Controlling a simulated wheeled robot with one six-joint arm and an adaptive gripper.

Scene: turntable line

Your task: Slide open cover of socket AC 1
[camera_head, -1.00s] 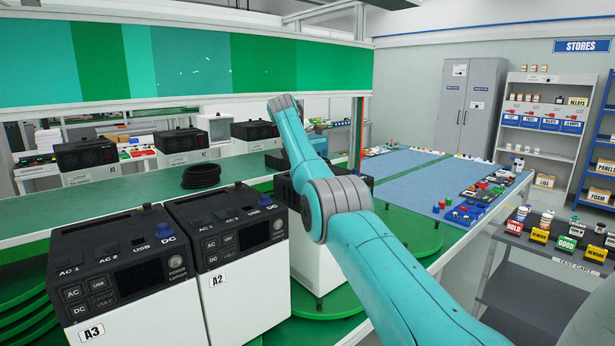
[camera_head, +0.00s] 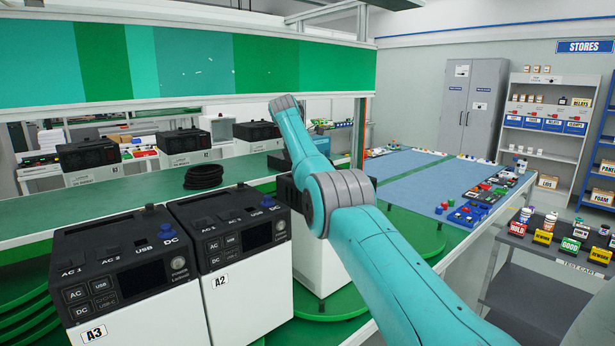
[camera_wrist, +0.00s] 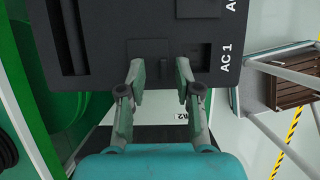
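A black unit top (camera_wrist: 105,60) with a white "AC 1" label fills the upper wrist view. In the head view my arm hides the gripper and most of this unit, whose white side (camera_head: 312,265) shows.
Units labelled A3 (camera_head: 130,315) and A2 (camera_head: 250,300) stand to the left. A black cable coil (camera_head: 203,176) lies on the green bench behind. Blue mats (camera_head: 420,165) with small parts lie to the right. A test cart (camera_head: 545,255) stands at the far right.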

